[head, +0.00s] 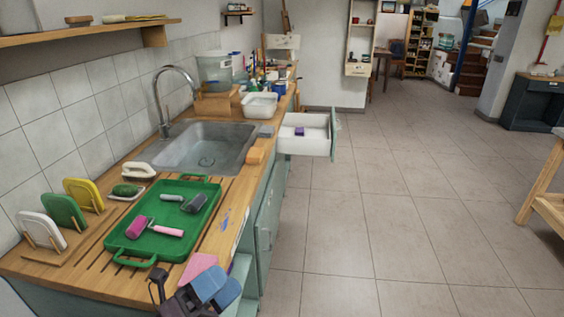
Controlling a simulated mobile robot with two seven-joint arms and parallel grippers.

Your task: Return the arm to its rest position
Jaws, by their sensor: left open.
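My left gripper (172,287) shows at the bottom of the head view, dark grey, with blue parts of my arm beside it. It is open, with nothing seen between its fingers, near the front edge of the wooden counter (228,212). It appears close to a pink cloth or sponge (197,268); I cannot tell whether they touch. My right gripper is not in view.
A green tray (135,246) holding rollers lies on the counter, before the sink (207,150). Colored plates (84,193) stand in a rack at the left. A white drawer (305,147) stands open with a purple item (299,131) inside. The tiled floor (400,220) is clear.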

